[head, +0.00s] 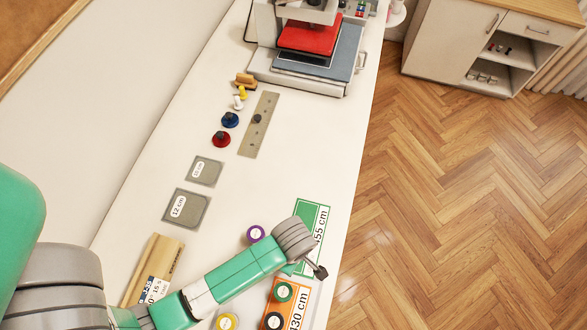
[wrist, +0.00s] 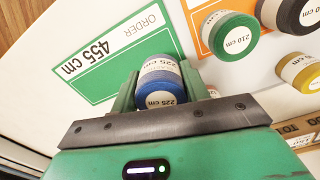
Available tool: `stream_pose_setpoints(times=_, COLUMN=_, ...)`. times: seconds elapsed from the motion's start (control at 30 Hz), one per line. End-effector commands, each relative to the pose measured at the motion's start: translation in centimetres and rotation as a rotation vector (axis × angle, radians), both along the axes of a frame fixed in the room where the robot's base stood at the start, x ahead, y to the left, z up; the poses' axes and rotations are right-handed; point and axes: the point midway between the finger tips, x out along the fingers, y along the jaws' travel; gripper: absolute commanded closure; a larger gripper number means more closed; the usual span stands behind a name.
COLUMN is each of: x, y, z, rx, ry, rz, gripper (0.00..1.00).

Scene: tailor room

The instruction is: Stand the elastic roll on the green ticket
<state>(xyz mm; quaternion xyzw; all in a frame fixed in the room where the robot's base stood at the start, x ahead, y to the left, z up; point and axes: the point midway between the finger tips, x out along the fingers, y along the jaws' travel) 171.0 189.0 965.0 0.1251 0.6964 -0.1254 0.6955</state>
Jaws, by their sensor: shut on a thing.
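My gripper (wrist: 157,88) is shut on a blue elastic roll (wrist: 160,70) with a white "225 cm" label, seen between the two green fingers in the wrist view. The green ticket (wrist: 112,58), marked "ORDER 455 cm", lies flat just beyond and left of the held roll in that view. The head view shows the green ticket (head: 322,214) near the table's right edge, partly covered by my wrist. The held roll is hidden behind my arm there. I cannot tell whether its base touches anything.
An orange ticket (head: 300,292) beside the green one carries a green roll (head: 283,291) and a black roll (head: 273,320). A yellow roll (head: 227,322) and a purple roll (head: 256,233) stand nearby. Grey plates (head: 187,208) lie further left.

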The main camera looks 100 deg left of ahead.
Motion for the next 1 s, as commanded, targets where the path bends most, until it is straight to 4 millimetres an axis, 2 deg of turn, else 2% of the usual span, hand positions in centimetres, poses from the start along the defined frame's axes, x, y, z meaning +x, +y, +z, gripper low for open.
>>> stream_pose_setpoints(times=0.17, x=0.1, y=0.0, z=-1.0, rx=0.001, ry=-0.001, rz=-0.001, gripper=0.77)
stream_pose_setpoints(times=0.4, x=0.0, y=0.0, z=-4.4, rx=0.0, ry=0.0, rz=-0.002, gripper=0.77)
stream_pose_setpoints(times=0.77, x=0.0, y=0.0, z=-4.9, rx=0.0, ry=0.0, rz=-0.002, gripper=0.77)
stream_pose_setpoints(times=0.8, x=0.0, y=0.0, z=-4.8, rx=0.001, ry=-0.001, rz=-0.002, gripper=0.47)
stream_pose_setpoints(times=0.87, x=0.0, y=0.0, z=-4.8, rx=0.001, ry=-0.001, rz=-0.002, gripper=0.35)
stream_pose_setpoints(times=1.0, x=0.1, y=0.0, z=-4.8, rx=0.001, ry=-0.001, rz=-0.002, gripper=0.33)
